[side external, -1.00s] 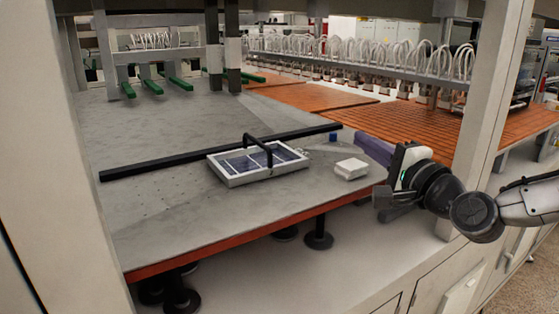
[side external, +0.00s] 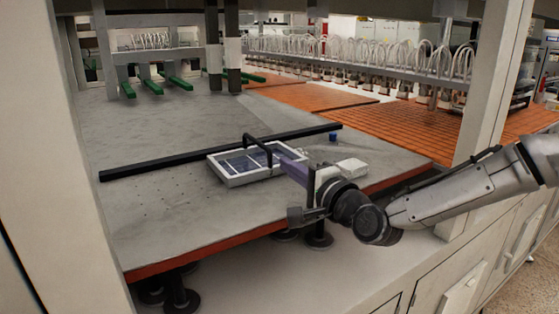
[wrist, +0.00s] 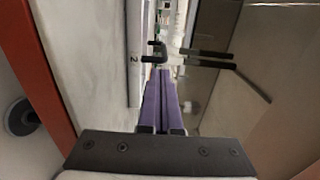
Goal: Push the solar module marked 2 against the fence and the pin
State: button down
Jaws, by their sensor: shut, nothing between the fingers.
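The solar module (side external: 240,178) is a flat white-framed panel with dark blue cells and a black arched handle (side external: 258,146). It lies on the grey table, apparently close beside the long black fence (side external: 140,166). My gripper (side external: 286,158), with purple fingers, is shut and empty at the module's right end. The fingers also show in the wrist view (wrist: 161,74). They look very near the frame; I cannot tell whether they touch it. A small blue block (side external: 333,137), possibly the pin, stands near the fence's right end.
A white block (side external: 350,168) sits on the table right behind my wrist, partly hidden. The table's front edge (side external: 215,245) is orange-red. The table left of the module is clear. Dark columns (side external: 234,75) and green-tipped arms (side external: 150,86) stand at the back.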

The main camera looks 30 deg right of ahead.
jog(key=shift+w, duration=2)
jog(key=shift+w, duration=0.1)
